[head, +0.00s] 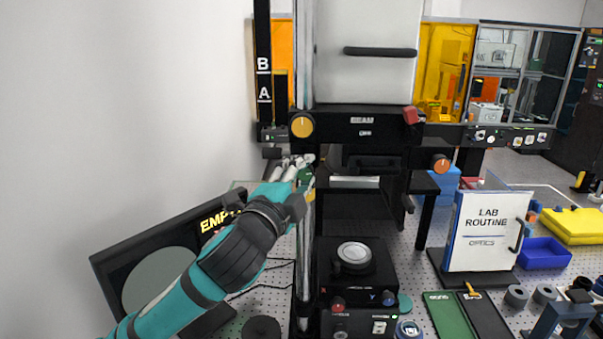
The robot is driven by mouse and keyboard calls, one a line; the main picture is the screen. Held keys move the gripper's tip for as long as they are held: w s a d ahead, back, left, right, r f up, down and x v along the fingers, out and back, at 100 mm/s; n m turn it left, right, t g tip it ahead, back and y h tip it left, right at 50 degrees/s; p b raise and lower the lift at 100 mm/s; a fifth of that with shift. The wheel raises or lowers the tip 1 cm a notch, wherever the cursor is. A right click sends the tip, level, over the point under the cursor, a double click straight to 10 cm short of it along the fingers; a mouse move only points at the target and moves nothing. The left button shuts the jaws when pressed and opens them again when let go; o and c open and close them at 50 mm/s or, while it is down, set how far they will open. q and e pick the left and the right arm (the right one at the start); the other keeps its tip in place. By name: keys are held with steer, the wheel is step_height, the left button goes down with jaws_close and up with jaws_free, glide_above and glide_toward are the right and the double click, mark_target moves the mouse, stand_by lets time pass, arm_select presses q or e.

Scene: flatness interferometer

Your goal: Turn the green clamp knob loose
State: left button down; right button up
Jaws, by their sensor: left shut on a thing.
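The green clamp knob (305,177) shows as a small green patch beside the silver vertical post of the interferometer, mostly hidden by my left gripper. My left gripper (307,186) reaches in from the lower left on a teal arm and is shut on the knob at the post. Its fingertips are small and partly hidden here. The interferometer (365,123) is a tall black and white instrument, with a round stage (354,254) below. My right gripper is not in view.
A LAB ROUTINE sign (487,230) and a blue bin (545,252) are at the right. Orange (302,124), red and blue (389,298) knobs sit on the instrument.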

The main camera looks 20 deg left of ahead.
arm_select(q)
steer(key=shift+r+m, duration=0.15)
steer(key=shift+m, duration=0.15)
steer(key=c, duration=1)
jaws_free()
steer(key=s, duration=0.7)
steer(key=shift+s+a+f, duration=0.25)
steer(key=shift+a+f, duration=0.1)
steer(key=shift+f, duration=0.05)
